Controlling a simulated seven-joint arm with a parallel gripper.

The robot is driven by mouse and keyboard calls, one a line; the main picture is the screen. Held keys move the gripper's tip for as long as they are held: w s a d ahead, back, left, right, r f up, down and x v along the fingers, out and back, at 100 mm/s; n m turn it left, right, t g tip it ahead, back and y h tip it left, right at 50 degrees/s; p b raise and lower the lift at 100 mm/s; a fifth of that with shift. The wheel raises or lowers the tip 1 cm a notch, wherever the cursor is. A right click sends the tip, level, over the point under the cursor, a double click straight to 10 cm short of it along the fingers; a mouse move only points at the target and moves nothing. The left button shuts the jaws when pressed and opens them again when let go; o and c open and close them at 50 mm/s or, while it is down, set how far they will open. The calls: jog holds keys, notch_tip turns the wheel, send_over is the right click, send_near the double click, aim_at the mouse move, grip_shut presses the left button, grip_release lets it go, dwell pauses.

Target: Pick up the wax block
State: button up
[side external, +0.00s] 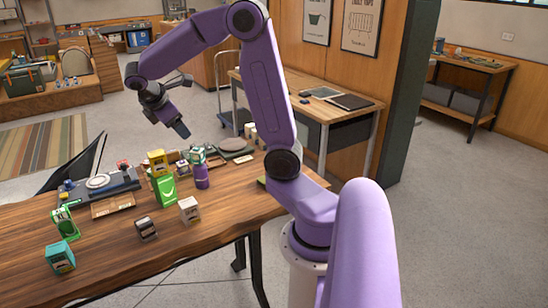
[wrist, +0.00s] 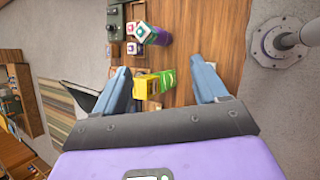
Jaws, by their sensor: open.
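No block is clearly readable as wax, so I cannot tell for sure which one is the wax block. Small labelled candidates on the wooden table are a yellow block (side external: 156,157) on top of a green pouch (side external: 165,190), a pale block (side external: 189,209), a dark block (side external: 146,228) and a teal block (side external: 60,257). My gripper (side external: 184,106) is open and empty, high above the table's far side. In the wrist view, the yellow block (wrist: 147,87) and green pouch (wrist: 168,79) appear between the spread fingers of my gripper (wrist: 162,80), well below them.
A purple bottle (side external: 202,180) with a teal-and-white block on top stands right of the green pouch. A green package (side external: 66,224) stands at the left. A dark device (side external: 98,187) with a round plate lies at the back left. The table's front is largely bare.

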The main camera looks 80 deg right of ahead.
jog(key=d+g+h, duration=0.2)
jog(key=d+g, duration=0.1)
jog(key=d, duration=1.1)
jog(key=s+d+f+m+g, duration=0.1)
jog(key=s+d+g, duration=0.2)
jog(key=s+d, duration=0.65)
jog(key=s+d+g, duration=0.3)
jog(key=s+d, duration=0.3)
jog(key=d, duration=0.7)
jog(key=f, duration=2.5)
jog(key=shift+a+f, duration=0.3)
jog(key=shift+f, duration=0.1)
jog(key=shift+s+f, duration=0.1)
jog(key=shift+f, duration=0.2)
jog(key=shift+x, duration=3.7)
jog(key=shift+d+r, duration=0.1)
jog(key=c, duration=1)
